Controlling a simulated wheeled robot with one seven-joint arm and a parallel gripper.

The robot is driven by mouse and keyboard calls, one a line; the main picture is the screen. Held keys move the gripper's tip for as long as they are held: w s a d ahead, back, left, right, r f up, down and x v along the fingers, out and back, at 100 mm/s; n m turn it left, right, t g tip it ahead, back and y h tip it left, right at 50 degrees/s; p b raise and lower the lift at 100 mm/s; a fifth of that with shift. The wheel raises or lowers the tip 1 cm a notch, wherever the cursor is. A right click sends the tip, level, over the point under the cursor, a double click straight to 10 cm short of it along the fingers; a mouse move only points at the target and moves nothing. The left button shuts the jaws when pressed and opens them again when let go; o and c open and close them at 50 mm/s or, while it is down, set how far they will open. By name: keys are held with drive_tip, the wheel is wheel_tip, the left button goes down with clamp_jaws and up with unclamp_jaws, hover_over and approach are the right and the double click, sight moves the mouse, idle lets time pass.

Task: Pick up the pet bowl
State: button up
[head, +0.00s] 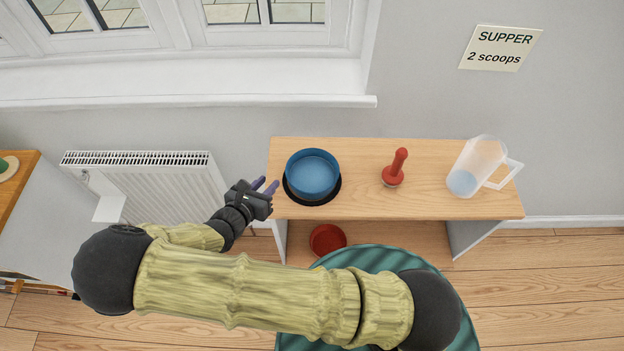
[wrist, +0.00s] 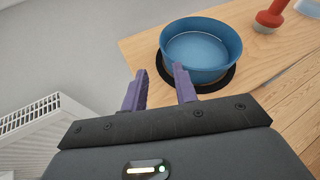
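A blue pet bowl (head: 312,175) stands upright on a round black mat (head: 328,196) at the left end of the wooden bench top. It also shows in the wrist view (wrist: 202,52), ahead of and a little right of my fingers. My gripper (head: 266,187) is just left of the bowl, by the bench's left edge. Its two purple fingers (wrist: 160,82) are apart with nothing between them. The right finger lies close to the mat in the wrist view; I cannot tell whether it touches.
A red-handled tool (head: 397,168) and a clear jug (head: 480,165) stand further right on the bench (head: 436,205). A red bowl (head: 327,239) sits below it. A radiator (head: 150,185) is on the wall at left. A sign (head: 501,48) reads "SUPPER 2 scoops".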

sight(288, 166)
drive_tip(key=b+x, duration=0.2)
drive_tip(key=x, duration=0.3)
drive_tip(key=shift+w+d+f+b, duration=0.15)
drive_tip(key=shift+w+f+b, duration=0.05)
drive_tip(key=shift+f+b, duration=0.15)
drive_tip(key=shift+w+d+r, duration=0.1)
drive_tip(key=shift+w+r, duration=0.05)
drive_tip(key=b+x, duration=0.3)
drive_tip(key=x, duration=0.1)
drive_tip(key=shift+d+f+b, duration=0.25)
drive_tip(key=shift+d+b, duration=0.1)
drive_tip(key=shift+d, duration=0.05)
drive_tip(key=shift+w+d, duration=0.15)
drive_tip(key=shift+w, duration=0.2)
drive_tip(key=shift+r, duration=0.1)
drive_tip(key=shift+c, duration=0.4)
clamp_jaws()
drive_tip(key=shift+s, duration=0.1)
